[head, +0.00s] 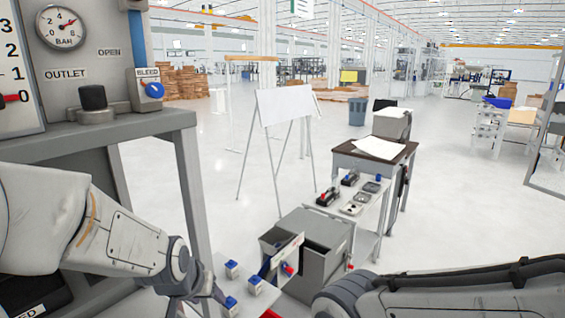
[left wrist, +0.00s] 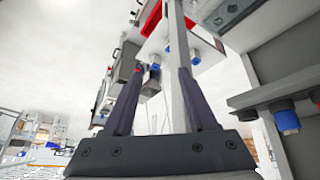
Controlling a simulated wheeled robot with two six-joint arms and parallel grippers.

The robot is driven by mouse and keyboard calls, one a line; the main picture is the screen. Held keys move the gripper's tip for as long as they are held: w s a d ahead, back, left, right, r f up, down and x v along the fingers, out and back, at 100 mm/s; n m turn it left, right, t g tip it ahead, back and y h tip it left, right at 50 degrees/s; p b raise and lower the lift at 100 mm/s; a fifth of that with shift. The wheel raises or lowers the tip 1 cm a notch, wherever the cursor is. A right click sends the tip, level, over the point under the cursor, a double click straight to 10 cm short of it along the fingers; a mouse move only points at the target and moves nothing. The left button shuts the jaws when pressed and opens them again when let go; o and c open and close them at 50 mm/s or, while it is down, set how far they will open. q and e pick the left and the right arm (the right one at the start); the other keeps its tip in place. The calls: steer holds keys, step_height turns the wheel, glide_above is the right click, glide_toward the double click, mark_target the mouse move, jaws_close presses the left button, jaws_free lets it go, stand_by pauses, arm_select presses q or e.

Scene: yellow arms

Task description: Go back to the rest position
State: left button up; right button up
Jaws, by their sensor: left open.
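My left arm (head: 120,235) comes in from the left of the head view, in front of the grey panel stand. Its gripper (head: 218,296) is low in the picture, beside small blue-topped parts (head: 232,268) on a white surface. In the left wrist view the two dark fingers of the left gripper (left wrist: 160,72) are spread apart, with nothing held between them. My right arm (head: 430,295) lies across the bottom right of the head view. Its gripper does not show.
A panel with a gauge (head: 61,27) and a blue bleed knob (head: 154,90) stands close at left. A whiteboard (head: 286,104) stands behind. Open floor (head: 450,200) lies at right.

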arm_select(q)
steer(key=s+a+f+g, duration=0.25)
steer(key=s+f, duration=0.25)
steer(key=s, duration=0.3)
steer(key=s+d+f+m+g+b, duration=0.3)
steer(key=s+d+f+m+b, duration=0.4)
steer(key=s+d+f+b, duration=0.3)
steer(key=s+d+b, duration=0.3)
steer(key=s+b, duration=0.1)
steer(key=b, duration=0.2)
steer(key=shift+s+d+m, duration=0.2)
steer(key=shift+d+m, duration=0.1)
steer(key=shift+d, duration=0.05)
stand_by(0.7)
